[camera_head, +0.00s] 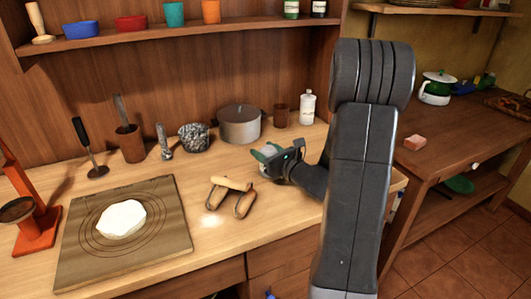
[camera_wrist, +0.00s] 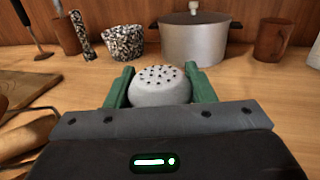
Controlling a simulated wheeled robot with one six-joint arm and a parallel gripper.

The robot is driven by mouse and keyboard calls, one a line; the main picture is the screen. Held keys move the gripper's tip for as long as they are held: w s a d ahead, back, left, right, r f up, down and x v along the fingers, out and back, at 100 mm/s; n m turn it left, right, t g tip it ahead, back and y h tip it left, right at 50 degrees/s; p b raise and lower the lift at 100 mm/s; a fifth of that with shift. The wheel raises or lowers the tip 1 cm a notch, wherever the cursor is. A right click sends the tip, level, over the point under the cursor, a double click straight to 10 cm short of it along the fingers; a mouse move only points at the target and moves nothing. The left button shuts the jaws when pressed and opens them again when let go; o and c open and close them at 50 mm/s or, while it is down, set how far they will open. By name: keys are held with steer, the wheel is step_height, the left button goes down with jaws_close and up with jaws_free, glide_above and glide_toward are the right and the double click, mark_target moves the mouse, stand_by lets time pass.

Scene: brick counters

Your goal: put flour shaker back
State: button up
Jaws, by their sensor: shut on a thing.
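The flour shaker (camera_wrist: 160,88) has a pale rounded top with dark holes. In the wrist view it sits between the green fingers of my gripper (camera_wrist: 160,90), which is shut on it. In the head view my gripper (camera_head: 267,155) is over the right part of the wooden counter (camera_head: 262,210), in front of the grey pot. The shaker is mostly hidden there by the gripper. Its lower part is out of sight, so I cannot tell whether it touches the counter.
A grey lidded pot (camera_head: 239,124), a brown cup (camera_head: 281,115), a white bottle (camera_head: 307,107) and a speckled bowl (camera_head: 194,136) stand along the back. A board (camera_head: 75,245) with dough (camera_head: 121,219) is further left.

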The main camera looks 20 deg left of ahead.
steer(key=shift+f, duration=0.2)
steer(key=o, duration=1.1)
steer(key=shift+c, duration=0.2)
steer(key=shift+r, duration=0.1)
steer(key=shift+r, duration=0.15)
steer(key=b+v, duration=0.1)
steer(key=v, duration=1.1)
